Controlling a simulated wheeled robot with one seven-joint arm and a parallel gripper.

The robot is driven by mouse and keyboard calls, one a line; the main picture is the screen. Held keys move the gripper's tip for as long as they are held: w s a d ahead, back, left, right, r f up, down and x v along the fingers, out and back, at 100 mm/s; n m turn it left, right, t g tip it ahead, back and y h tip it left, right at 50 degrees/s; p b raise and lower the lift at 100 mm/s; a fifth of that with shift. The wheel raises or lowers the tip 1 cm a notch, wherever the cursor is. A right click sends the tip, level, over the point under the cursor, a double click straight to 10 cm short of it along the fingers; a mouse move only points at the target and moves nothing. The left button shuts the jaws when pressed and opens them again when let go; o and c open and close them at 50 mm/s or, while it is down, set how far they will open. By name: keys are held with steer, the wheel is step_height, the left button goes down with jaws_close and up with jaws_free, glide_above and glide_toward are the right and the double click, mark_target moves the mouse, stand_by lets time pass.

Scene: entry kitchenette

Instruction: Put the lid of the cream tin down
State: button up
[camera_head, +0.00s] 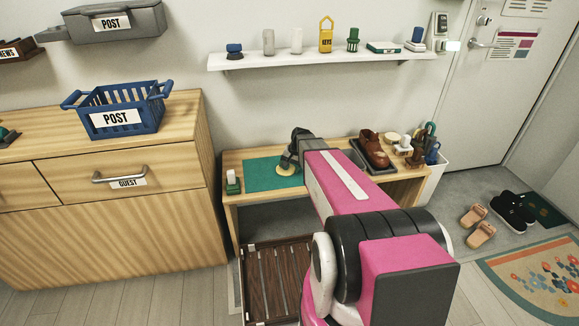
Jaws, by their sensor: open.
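A small round cream disc (286,170), which looks like the tin's lid, is at the teal mat (262,176) on the low wooden bench. My gripper (289,164) is right over the disc, pointing down, and is open. The fingers are dark and small here, and I cannot tell whether they touch the disc. A round cream thing (392,137), perhaps the cream tin, stands at the back right of the bench behind my arm. Its top is too small to read clearly.
A green-and-white stamp-like item (233,182) stands left of the mat. A brown shoe (374,148) sits in a dark tray on the right, with small items beside it. A shelf (320,60) hangs above. The left part of the mat is clear.

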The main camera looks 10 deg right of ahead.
steer(key=shift+o, duration=0.6)
steer(key=shift+r, duration=0.15)
steer(key=v, duration=1.2)
steer(key=s+a+f+n+h, duration=0.1)
steer(key=s+a+n, duration=0.1)
steer(key=s, duration=0.8)
steer(key=s+a+f+n+g+h, duration=0.1)
steer(key=s+a+f+n+h, duration=0.1)
steer(key=s, duration=0.8)
steer(key=shift+a+n, duration=0.25)
steer(key=shift+n, duration=0.25)
steer(key=shift+s, duration=0.1)
